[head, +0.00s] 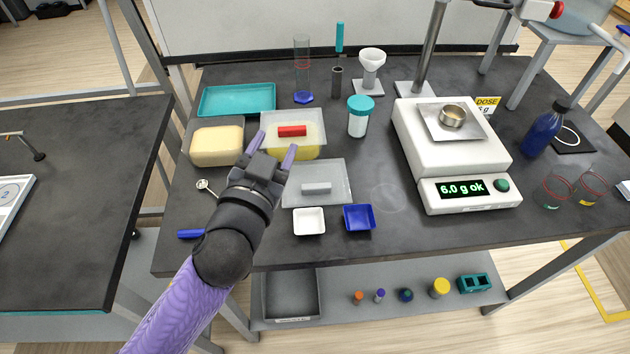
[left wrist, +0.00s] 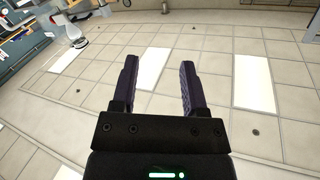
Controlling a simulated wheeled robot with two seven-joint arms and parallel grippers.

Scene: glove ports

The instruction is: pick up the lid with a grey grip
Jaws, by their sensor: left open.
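The lid with a grey grip (head: 316,188) lies on the dark table, a translucent flat plate with a grey bar on top. A second lid with a red grip (head: 292,130) sits on a yellow container (head: 300,154) behind it. My left gripper (head: 272,148) is open and empty, in front of the red-grip lid in the head view and up and left of the grey-grip lid. My right gripper is not in view.
A white dish (head: 309,221) and a blue dish (head: 359,218) stand just before the grey-grip lid. A cream block (head: 216,146) and teal tray (head: 237,99) are left, a teal-capped jar (head: 359,118) and balance (head: 450,150) right.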

